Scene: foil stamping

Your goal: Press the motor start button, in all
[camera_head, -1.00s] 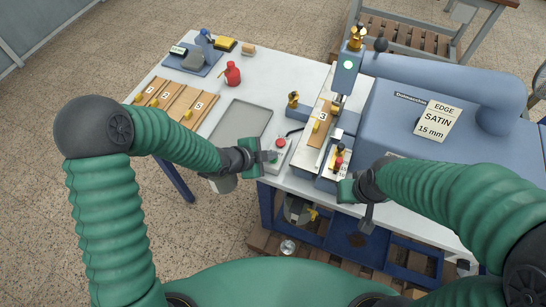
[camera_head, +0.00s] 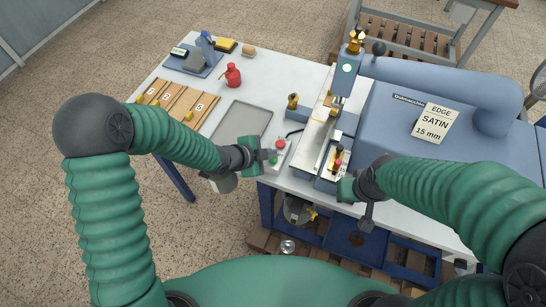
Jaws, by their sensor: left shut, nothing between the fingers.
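A small light-grey control box (camera_head: 287,155) with a red button (camera_head: 280,144) on top stands at the table's front edge, left of the machine. My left gripper (camera_head: 268,157) is shut and empty at the box's left side, its tip just below the red button in the picture. The gripper hides part of the box, and I cannot tell whether it touches a button there. My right gripper (camera_head: 347,188) is at the front of the blue machine (camera_head: 415,125), near a small fixture with red and yellow knobs (camera_head: 338,160). Its jaws do not show clearly.
A grey tray (camera_head: 241,122) lies on the table left of the machine. A pale strip bed (camera_head: 318,125) runs along the machine's left side.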

